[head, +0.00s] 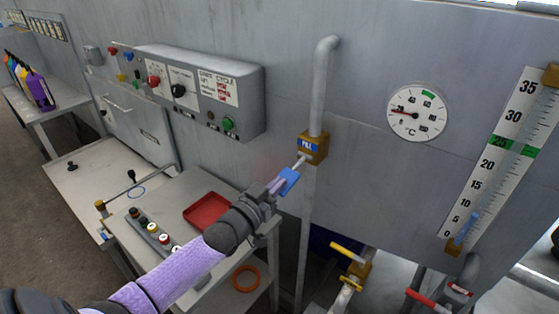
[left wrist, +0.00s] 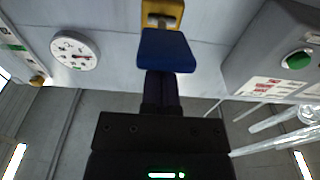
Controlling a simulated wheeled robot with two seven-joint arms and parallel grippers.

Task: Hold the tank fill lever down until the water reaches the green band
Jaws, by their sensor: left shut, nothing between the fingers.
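The fill lever is a blue paddle (head: 289,180) on a pale rod, which comes out of a brown-yellow block (head: 313,147) labelled FILL on a grey pipe. My left gripper (head: 275,187) is shut and empty, with its fingertips right at the paddle. In the left wrist view the paddle (left wrist: 166,50) overlaps the fingertips, so I cannot tell whether they touch. The level gauge (head: 500,150) at the right has a green band (head: 513,145) at 25. Its blue water column (head: 467,228) is low, between 5 and 10. My right gripper is not in view.
A grey control box (head: 200,85) juts from the wall left of the lever. A bench with a red tray (head: 206,211) stands below left. A yellow-handled valve (head: 347,252) and a red handle (head: 425,300) are lower right. A round °C dial (head: 416,113) is on the wall.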

